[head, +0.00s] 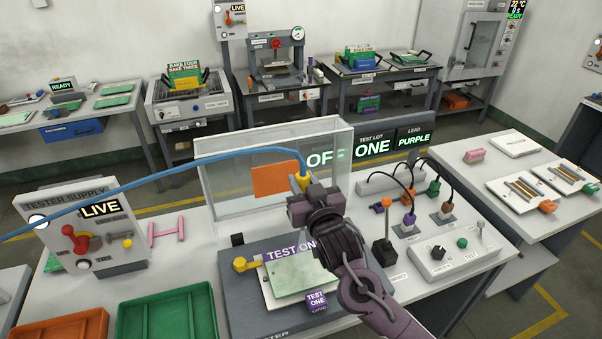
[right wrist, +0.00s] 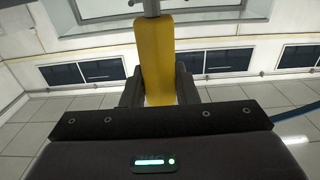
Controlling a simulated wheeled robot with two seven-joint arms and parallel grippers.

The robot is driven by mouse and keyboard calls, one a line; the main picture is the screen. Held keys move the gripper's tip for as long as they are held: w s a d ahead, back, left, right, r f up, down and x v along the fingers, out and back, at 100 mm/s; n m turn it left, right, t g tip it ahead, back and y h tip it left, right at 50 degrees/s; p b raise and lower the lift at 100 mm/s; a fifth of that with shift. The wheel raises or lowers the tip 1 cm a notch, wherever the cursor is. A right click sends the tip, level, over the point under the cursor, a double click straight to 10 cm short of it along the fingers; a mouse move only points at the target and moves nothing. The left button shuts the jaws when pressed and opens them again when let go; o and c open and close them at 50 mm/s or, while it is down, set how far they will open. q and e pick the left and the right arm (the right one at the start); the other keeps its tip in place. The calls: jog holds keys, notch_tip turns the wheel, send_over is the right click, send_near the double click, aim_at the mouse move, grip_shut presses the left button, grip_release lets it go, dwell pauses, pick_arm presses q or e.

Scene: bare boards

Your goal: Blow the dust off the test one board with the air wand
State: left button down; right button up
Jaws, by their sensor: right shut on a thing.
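The test one board (head: 300,280) is a pale green board lying on a grey tester bed (head: 235,300), with a purple "TEST ONE" tag (head: 317,300) at its front edge. My right gripper (head: 303,192) is shut on the yellow air wand (head: 303,178), above and behind the board. A blue hose (head: 200,163) runs from the wand to the left. In the right wrist view the yellow wand body (right wrist: 157,65) sits between the fingers. Dust is too small to make out. My left gripper is not in view.
A clear screen (head: 222,195) stands behind the tester, close to the wand. A supply box (head: 85,235) marked LIVE stands left; green (head: 165,315) and orange (head: 60,328) trays lie in front. A joystick (head: 384,245), plugged cables and a control box (head: 450,250) stand right.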

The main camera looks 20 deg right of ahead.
jog(key=shift+s+a+f+b, duration=0.1)
jog(key=shift+s+f+b, duration=0.15)
jog(key=shift+f+b, duration=0.35)
notch_tip(320, 180, down, 4)
jog(key=b, duration=0.3)
jog(key=shift+w+f, duration=0.1)
jog(key=shift+w, duration=0.05)
jog(key=shift+f+b, duration=0.7)
jog(key=shift+b, duration=0.1)
